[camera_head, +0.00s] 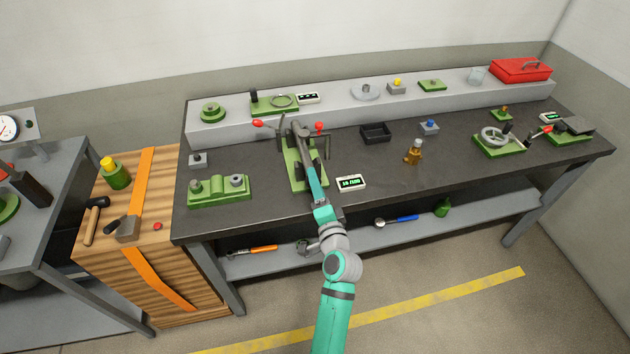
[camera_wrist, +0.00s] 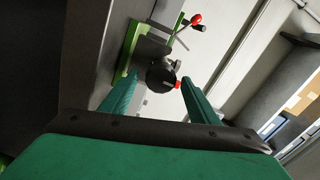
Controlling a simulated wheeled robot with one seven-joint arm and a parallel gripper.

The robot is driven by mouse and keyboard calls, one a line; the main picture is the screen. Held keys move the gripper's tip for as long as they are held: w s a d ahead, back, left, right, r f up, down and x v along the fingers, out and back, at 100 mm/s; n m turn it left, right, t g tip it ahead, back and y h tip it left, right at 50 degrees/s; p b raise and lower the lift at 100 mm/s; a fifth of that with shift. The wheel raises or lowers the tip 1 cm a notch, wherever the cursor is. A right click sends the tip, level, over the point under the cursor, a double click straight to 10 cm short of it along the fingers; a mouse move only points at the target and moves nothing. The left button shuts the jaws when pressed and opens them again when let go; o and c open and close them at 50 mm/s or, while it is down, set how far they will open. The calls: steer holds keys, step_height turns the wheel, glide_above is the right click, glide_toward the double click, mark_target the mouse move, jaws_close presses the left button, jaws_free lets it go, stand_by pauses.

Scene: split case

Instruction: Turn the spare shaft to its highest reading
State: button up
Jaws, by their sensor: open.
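A green-based fixture (camera_head: 293,176) stands on the dark bench in the head view. It carries a grey shaft-like bar and dark upright blocks, with red-tipped levers (camera_head: 320,126) at its far end. My gripper (camera_head: 310,170) is over this fixture and partly hides it. In the wrist view my gripper (camera_wrist: 160,82) is open, its two teal fingers apart on either side of a dark round part (camera_wrist: 158,72) with a red tip. I cannot tell whether they touch it. A small display (camera_head: 351,183) lies beside the fixture; its digits are too small to read surely. No label tells which shaft is the spare.
Two other fixtures have displays: one on the raised back shelf (camera_head: 273,104), one at the bench's right end (camera_head: 572,134). A two-socket green block (camera_head: 219,190) is left of my arm. A black tray (camera_head: 375,132) and brass piece (camera_head: 413,153) stand right.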

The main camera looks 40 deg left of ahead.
steer(key=v, duration=0.8)
steer(key=shift+s+d, duration=0.3)
steer(key=s+d+f+t+h, duration=0.2)
steer(key=s+d+f+h, duration=0.4)
steer(key=d, duration=0.4)
steer(key=s+d+f+t+h, duration=0.1)
steer(key=s+d+f+h, duration=0.3)
steer(key=s+d+f, duration=0.45)
steer(key=s+d+r+n+h, duration=0.2)
steer(key=s+d+r, duration=0.2)
steer(key=s, duration=0.4)
steer(key=s+d+r+n+h, duration=0.1)
steer(key=s+d+r+n, duration=0.2)
steer(key=s+d+r, duration=0.2)
steer(key=s+d, duration=0.1)
steer(key=s, duration=0.2)
steer(key=shift+s+t+h, duration=0.3)
steer(key=shift+t+h, duration=0.1)
stand_by(1.2)
